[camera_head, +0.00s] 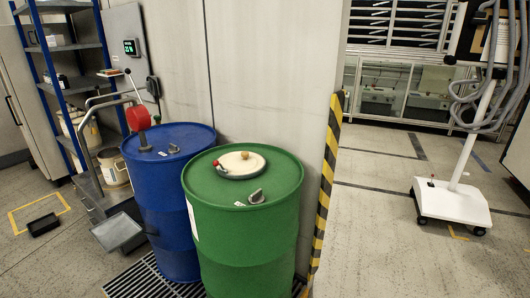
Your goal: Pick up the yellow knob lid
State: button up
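A round, cream-coloured lid (233,165) with a small yellowish knob (245,155) at its centre lies on top of the green drum (245,230). It sits inside a grey ring, and a small red part (216,163) shows at the ring's left edge. A grey bung fitting (256,196) stands on the drum top in front of the lid. My gripper is not in view.
A blue drum (175,215) with a red hand pump (138,118) stands close on the left. A wall with a yellow-black striped edge (326,185) is right behind the green drum. A white wheeled stand (452,203) is at right. Floor between is clear.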

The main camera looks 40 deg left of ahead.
aim_at(241, 165)
jog(key=i, duration=1.9)
jog(key=u, duration=1.05)
jog(key=i, duration=0.65)
jog(key=u, duration=2)
jog(key=i, duration=0.5)
jog(key=u, duration=0.05)
